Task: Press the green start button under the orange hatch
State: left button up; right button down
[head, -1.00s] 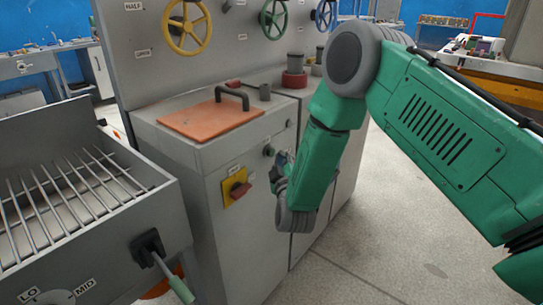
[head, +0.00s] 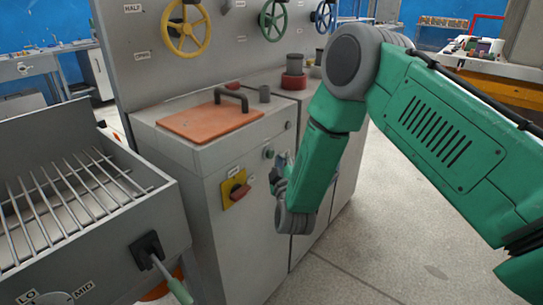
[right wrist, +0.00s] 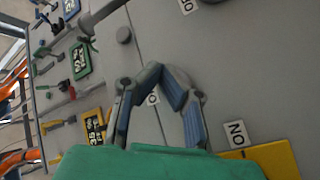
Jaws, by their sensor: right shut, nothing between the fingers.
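The orange hatch (head: 211,121) lies flat and closed on top of the grey cabinet, its dark bar handle (head: 232,98) standing up at its far side. No green start button shows; whatever is under the hatch is hidden. My right gripper (head: 277,172) is at the cabinet's front face, below and right of the hatch, partly hidden by my own forearm. In the right wrist view my right gripper (right wrist: 166,88) is shut and empty, its fingers meeting in front of the grey panel. My left gripper is not in view.
A small round grey knob (head: 268,153) is close above the gripper. A grill (head: 157,190) with a lever stands at left. Handwheels (head: 187,28) are on the panel behind.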

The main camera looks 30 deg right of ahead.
dwell(0.4)
jog(key=shift+w+a+r, duration=0.1)
jog(key=shift+w+a, duration=0.1)
jog(key=shift+w, duration=0.15)
jog(key=shift+w+a, duration=0.15)
jog(key=shift+w, duration=0.35)
dwell(0.8)
jog(key=shift+s, duration=0.1)
jog(key=shift+s+d+p, duration=0.3)
jog(key=shift+s+p, duration=0.1)
jog(key=shift+s, duration=0.35)
jog(key=s, duration=0.1)
jog(key=s+d+p, duration=0.1)
jog(key=s, duration=0.1)
jog(key=s+d+p, duration=0.1)
jog(key=shift+s, duration=0.35)
